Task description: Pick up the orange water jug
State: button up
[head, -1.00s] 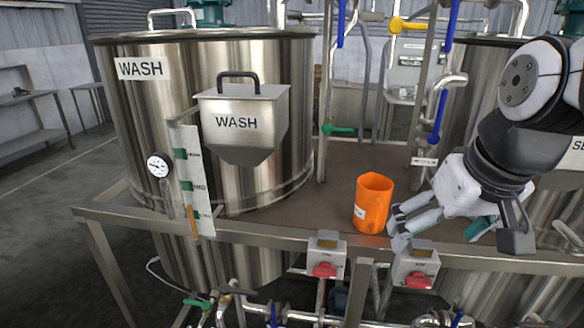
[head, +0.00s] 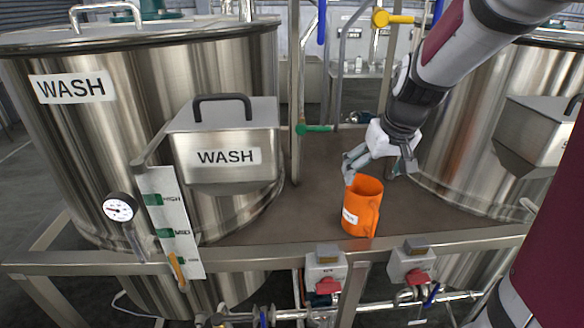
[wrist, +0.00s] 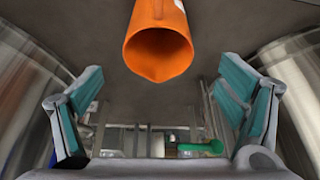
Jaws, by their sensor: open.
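The orange water jug (head: 362,212) stands upright on the brown deck between the tanks, near its front rail, with a small white label on its side. In the wrist view the jug (wrist: 158,45) is at the top centre, its open mouth and spout toward the camera. My gripper (head: 371,168) is above and behind the jug in the head view, apart from it. In the wrist view my gripper (wrist: 165,110) has its two teal-padded fingers wide apart, with nothing between them. The jug lies beyond the fingers.
A steel wash tank (head: 225,75) with a WASH hopper (head: 225,172) stands at left. Another tank (head: 470,120) stands at right. Upright pipes and a green valve handle (head: 315,129) are behind. A steel rail (head: 245,257) edges the deck, with switch boxes below.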

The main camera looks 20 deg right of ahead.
aim_at(366, 189)
jog(key=shift+s+p+x, duration=0.2)
jog(key=shift+p+x, duration=0.1)
jog(key=shift+x, duration=3.35)
jog(key=shift+f, duration=0.1)
jog(key=shift+c, duration=0.5)
